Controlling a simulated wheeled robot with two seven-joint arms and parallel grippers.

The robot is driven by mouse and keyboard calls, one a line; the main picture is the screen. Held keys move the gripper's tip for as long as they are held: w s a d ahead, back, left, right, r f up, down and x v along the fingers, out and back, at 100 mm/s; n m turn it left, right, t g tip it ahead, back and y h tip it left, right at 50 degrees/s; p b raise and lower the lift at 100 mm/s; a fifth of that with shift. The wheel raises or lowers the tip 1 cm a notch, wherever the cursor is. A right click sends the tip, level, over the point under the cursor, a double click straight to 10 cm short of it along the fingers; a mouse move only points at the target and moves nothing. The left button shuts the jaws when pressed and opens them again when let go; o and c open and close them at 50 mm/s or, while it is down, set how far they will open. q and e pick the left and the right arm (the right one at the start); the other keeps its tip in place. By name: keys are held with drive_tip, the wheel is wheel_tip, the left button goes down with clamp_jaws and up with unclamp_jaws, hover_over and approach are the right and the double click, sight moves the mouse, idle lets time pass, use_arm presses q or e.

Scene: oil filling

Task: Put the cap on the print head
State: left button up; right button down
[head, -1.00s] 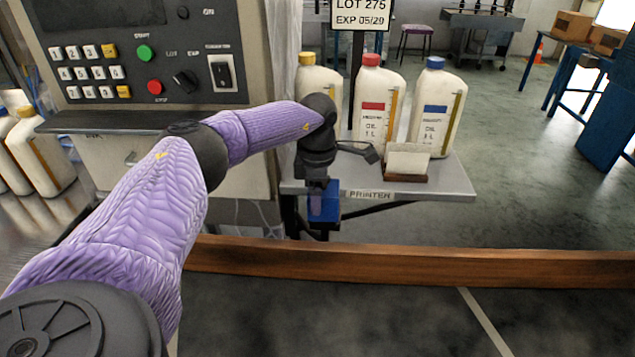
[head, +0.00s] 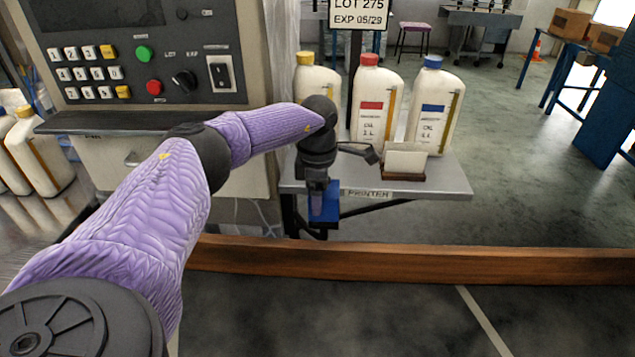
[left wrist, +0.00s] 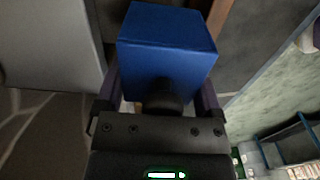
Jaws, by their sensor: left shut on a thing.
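My left gripper (head: 318,208) points downward beside the front edge of the printer shelf in the head view. A blue block (head: 330,216), which looks like the cap, is at its fingertips, below the shelf top. In the left wrist view the blue block (left wrist: 168,50) fills the upper middle. A short dark round part (left wrist: 166,98) at its base sits between the purple fingers of my left gripper (left wrist: 157,100), which are shut on it. I cannot make out a separate print head. My right gripper is not in view.
A grey shelf (head: 455,183) labelled PRINTER carries several items: oil bottles with yellow, red (head: 376,105) and blue (head: 432,110) caps and a small card holder (head: 404,176). A control panel (head: 150,60) stands at left. A brown wooden beam (head: 430,262) crosses below the shelf.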

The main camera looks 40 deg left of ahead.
use_arm(q)
drive_tip(key=o, duration=1.1)
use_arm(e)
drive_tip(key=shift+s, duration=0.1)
use_arm(q)
wheel_tip(320, 180, up, 9)
drive_tip(key=p, duration=0.3)
drive_tip(key=shift+r, duration=0.5)
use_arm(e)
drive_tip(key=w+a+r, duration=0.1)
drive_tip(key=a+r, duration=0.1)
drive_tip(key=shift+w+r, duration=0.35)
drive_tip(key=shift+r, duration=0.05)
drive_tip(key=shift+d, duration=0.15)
